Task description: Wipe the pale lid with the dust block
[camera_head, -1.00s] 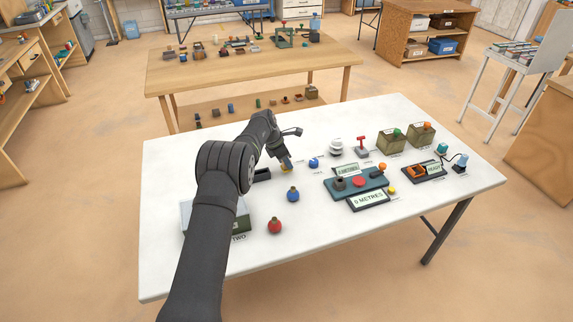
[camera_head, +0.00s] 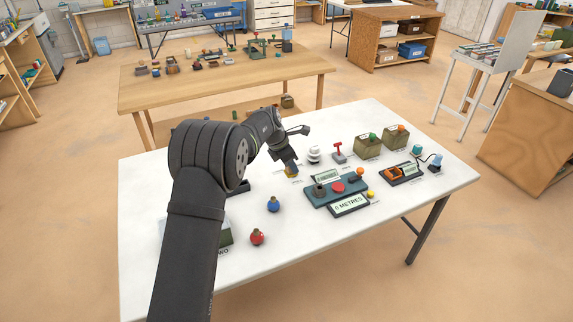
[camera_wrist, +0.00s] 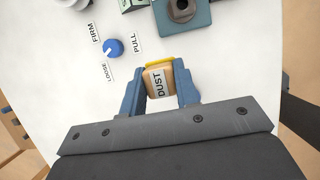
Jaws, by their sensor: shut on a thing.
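My gripper (camera_head: 290,168) is over the white table, left of the teal panel (camera_head: 322,203). In the wrist view, its blue fingers are shut on the dust block (camera_wrist: 157,86), a tan block with a yellow far edge and a label reading DUST. The block's yellow part also shows under the gripper in the head view (camera_head: 292,175). White tabletop shows around the block in the wrist view. I cannot make out the pale lid clearly. A dark green box (camera_head: 226,238) is partly hidden behind my arm.
A blue knob (camera_wrist: 113,47) with FIRM, LOOSE and PULL labels is near the block. Blue (camera_head: 273,204) and red (camera_head: 257,237) round pieces stand in front. A red-handled device (camera_head: 338,151) and two boxes (camera_head: 367,145) (camera_head: 396,138) are behind the panel.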

